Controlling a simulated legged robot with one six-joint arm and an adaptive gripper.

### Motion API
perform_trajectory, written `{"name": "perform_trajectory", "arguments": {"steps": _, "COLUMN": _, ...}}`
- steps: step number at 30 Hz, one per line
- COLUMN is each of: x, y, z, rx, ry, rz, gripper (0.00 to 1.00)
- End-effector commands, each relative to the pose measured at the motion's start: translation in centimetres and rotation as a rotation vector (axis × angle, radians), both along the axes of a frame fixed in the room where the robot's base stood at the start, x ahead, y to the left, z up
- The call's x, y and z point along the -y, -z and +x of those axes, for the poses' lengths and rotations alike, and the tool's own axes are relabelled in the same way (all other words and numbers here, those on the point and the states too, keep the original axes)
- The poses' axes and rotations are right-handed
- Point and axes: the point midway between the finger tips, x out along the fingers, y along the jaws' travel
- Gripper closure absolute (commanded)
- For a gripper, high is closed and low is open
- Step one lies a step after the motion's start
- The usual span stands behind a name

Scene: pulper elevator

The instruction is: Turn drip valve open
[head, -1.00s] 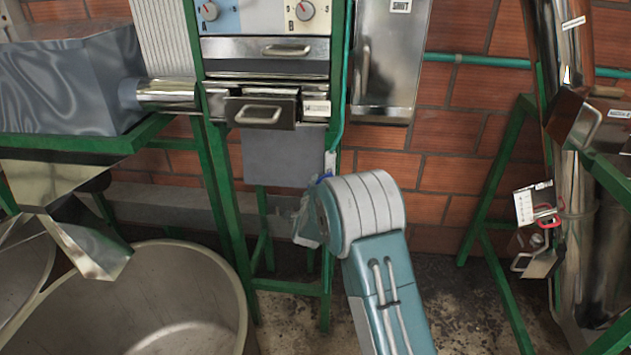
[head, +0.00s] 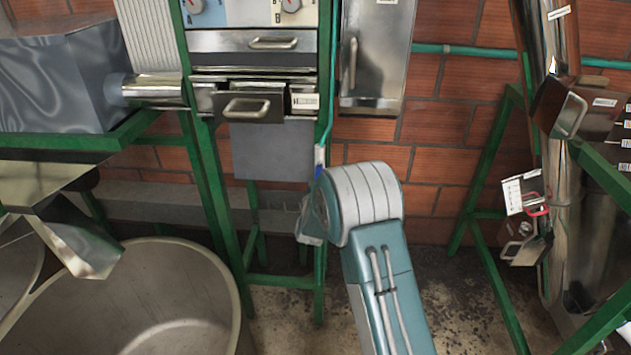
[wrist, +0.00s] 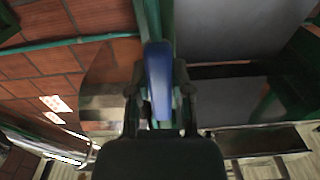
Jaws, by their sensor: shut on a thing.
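The drip valve's blue handle (head: 319,158) shows in the head view on the thin green pipe (head: 326,110), just above my arm's rounded wrist joint. In the wrist view the blue handle (wrist: 158,78) stands upright in the picture, between the two dark fingers of my gripper (wrist: 159,104). The fingers are shut on it from both sides. In the head view my fingers are hidden behind my arm.
A metal box with drawers (head: 255,42) and dials stands on a green frame (head: 205,190) behind the valve. A large round vat (head: 215,262) is at lower left. Steel pipework (head: 553,160) with tags stands at right. Open floor (head: 470,290) shows right of my arm.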

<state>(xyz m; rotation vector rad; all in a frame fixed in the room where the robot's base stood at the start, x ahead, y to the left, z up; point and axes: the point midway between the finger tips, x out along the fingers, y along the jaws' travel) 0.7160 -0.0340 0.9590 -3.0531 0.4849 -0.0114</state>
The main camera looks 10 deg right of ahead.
Motion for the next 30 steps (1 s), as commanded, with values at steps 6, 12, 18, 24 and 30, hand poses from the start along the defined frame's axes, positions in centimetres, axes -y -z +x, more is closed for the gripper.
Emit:
{"name": "perform_trajectory", "arguments": {"steps": 6, "x": 0.08, "y": 0.31, "z": -0.11, "rx": -0.024, "ry": -0.003, "rz": -0.052, "gripper": 1.00}}
{"name": "perform_trajectory", "arguments": {"steps": 12, "x": 0.14, "y": 0.29, "z": -0.12, "rx": -0.028, "ry": -0.003, "rz": -0.064, "gripper": 1.00}}
{"name": "perform_trajectory", "arguments": {"steps": 18, "x": 0.14, "y": 0.27, "z": -0.12, "rx": -0.027, "ry": -0.003, "rz": -0.065, "gripper": 1.00}}
{"name": "perform_trajectory", "arguments": {"steps": 24, "x": 0.14, "y": 0.21, "z": -0.11, "rx": -0.026, "ry": -0.003, "rz": -0.064, "gripper": 0.37}}
{"name": "perform_trajectory", "arguments": {"steps": 30, "x": 0.19, "y": 0.05, "z": -0.15, "rx": -0.023, "ry": -0.002, "rz": -0.063, "gripper": 0.37}}
